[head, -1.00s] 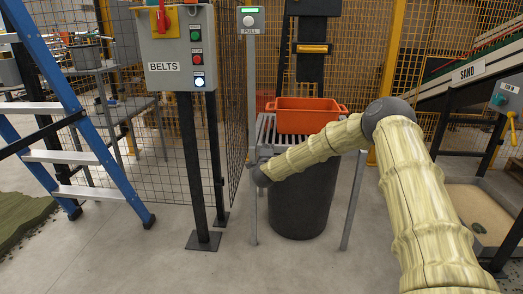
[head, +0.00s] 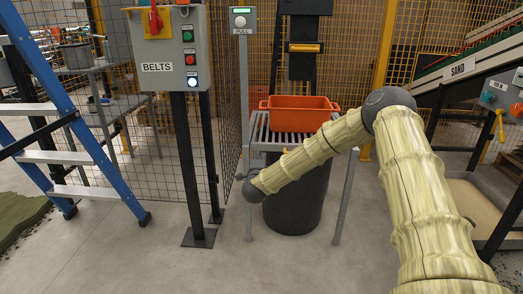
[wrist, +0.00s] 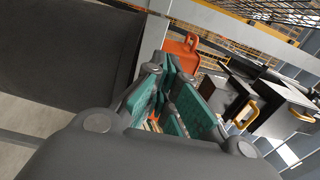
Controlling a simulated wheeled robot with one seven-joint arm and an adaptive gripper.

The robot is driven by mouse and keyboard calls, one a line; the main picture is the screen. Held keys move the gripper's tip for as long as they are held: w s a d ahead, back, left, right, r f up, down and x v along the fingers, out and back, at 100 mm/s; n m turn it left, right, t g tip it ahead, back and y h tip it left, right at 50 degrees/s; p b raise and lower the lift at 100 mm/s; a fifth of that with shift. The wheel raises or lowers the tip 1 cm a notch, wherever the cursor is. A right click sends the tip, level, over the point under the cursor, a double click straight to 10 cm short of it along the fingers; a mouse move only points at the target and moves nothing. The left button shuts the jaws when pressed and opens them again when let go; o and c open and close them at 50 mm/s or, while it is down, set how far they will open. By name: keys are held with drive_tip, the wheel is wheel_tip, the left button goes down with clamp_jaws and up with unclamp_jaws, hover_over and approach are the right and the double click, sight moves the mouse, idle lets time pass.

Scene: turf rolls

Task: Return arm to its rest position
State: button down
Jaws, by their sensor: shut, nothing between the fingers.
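My arm reaches forward from the lower right of the head view, in pale yellow sleeves with dark grey joints. It bends at the upper joint and slopes down left, its far joint in front of the roller stand (head: 262,132). An orange crate (head: 300,116) stands on the roller stand behind the arm; an orange part, likely the same crate (wrist: 184,47), shows beyond the fingertips.
A grey BELTS control box (head: 172,48) on dark posts and a PULL post (head: 244,80) stand left of the arm. A blue ladder (head: 75,110) is at far left. A dark bin (head: 297,200) is under the stand. The SAND conveyor (head: 460,69) is at right. The front floor is clear.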

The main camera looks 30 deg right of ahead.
drive_tip(key=s+a+f+n+g+y, duration=0.4)
drive_tip(key=s+a+f+n+y, duration=0.55)
drive_tip(key=s+a+f, duration=1.2)
drive_tip(key=s+a+f+n+g, duration=0.15)
drive_tip(key=s+f+n, duration=0.3)
drive_tip(key=s, duration=0.45)
drive_tip(key=s+a+f+n+g, duration=0.1)
drive_tip(key=s+f+n+g, duration=0.3)
drive_tip(key=s, duration=0.5)
drive_tip(key=s+a+f+n+g, duration=0.1)
drive_tip(key=s+f+n+g, duration=0.1)
drive_tip(key=s+f, duration=0.55)
drive_tip(key=s+d+r+n+g, duration=0.2)
drive_tip(key=s+n+g, duration=0.2)
drive_tip(key=s, duration=1.3)
wheel_tip(320, 180, up, 31)
drive_tip(key=p, duration=3.2)
drive_tip(key=shift+w, duration=0.2)
drive_tip(key=shift+a, duration=0.1)
